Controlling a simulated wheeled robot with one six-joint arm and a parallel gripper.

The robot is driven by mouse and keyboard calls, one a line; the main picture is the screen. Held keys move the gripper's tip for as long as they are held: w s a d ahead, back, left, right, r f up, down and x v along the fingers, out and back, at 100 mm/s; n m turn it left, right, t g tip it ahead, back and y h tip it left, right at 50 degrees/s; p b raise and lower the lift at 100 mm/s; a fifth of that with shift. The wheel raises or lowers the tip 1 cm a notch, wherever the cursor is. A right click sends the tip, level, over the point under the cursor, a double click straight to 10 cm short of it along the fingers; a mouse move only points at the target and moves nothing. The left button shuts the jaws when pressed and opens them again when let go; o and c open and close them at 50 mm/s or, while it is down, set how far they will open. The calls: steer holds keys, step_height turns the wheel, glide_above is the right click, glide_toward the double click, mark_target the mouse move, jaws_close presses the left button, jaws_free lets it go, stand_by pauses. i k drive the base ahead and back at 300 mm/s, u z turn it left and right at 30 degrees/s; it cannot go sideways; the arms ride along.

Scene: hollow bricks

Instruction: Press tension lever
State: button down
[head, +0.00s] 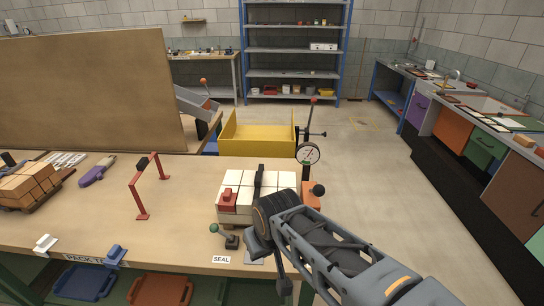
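A block of white bricks (280,181) stands on the wooden table (110,228) with a dark upright strap or bar (258,184) across it. A red block with a small knob (227,200) is at its left front. Levers stand around it: a green-knobbed one (214,229) at the front by the SEAL label, a black-knobbed one (318,190) on an orange base at the right, and a red-knobbed one (312,101) behind a round gauge (308,153). Which is the tension lever I cannot tell. My gripper (282,286) points down at the table's front edge, right of the green-knobbed lever; its fingertips are unclear.
Brown bricks (30,182) are far left. A yellow tray (258,146) is behind the table. Open floor (365,160) lies right. A large brown panel (90,90) blocks the back left.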

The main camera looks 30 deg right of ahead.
mark_target(318, 190)
steer(key=k, duration=1)
steer(key=z, duration=0.9)
steer(key=i, duration=0.95)
steer(key=u, duration=1.4)
